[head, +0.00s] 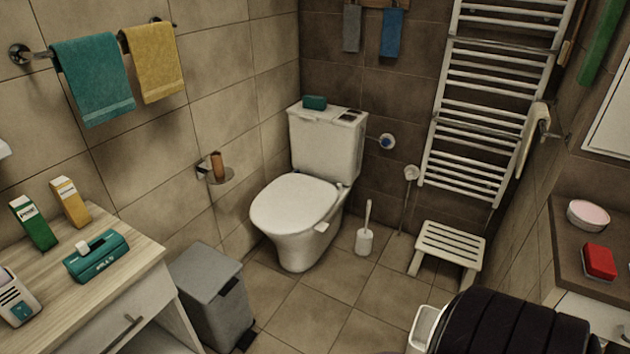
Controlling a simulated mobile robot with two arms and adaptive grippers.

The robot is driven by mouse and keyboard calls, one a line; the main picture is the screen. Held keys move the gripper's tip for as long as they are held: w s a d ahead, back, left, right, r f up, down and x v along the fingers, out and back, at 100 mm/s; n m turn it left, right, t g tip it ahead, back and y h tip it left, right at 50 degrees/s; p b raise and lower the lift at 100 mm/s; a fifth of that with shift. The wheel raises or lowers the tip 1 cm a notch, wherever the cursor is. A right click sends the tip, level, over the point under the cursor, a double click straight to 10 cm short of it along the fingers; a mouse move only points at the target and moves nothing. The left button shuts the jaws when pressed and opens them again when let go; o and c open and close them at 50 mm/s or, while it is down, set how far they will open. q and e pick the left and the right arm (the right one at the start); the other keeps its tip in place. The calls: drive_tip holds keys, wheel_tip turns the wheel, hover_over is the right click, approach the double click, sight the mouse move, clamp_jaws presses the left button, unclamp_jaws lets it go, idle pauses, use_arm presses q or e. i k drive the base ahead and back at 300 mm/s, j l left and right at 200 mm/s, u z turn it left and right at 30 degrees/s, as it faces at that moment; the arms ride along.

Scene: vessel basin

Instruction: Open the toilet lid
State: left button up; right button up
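The white toilet (308,220) stands in the back corner, against the dark tiled wall. Its lid (294,202) is down and lies flat over the bowl. The white tank (327,142) rises behind the lid, with a small teal item (314,102) on its top. A small pale tab or tag shows at the right side of the bowl. Neither of my grippers is in view.
A grey bin (209,290) stands left in front of the toilet, beside a wooden-topped cabinet (140,262). A toilet brush (364,240) and a white stool (450,243) stand to the right. A dark padded object (510,325) fills the lower right. The floor before the toilet is clear.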

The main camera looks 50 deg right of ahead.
sight(293, 203)
drive_tip(key=z, duration=1.2)
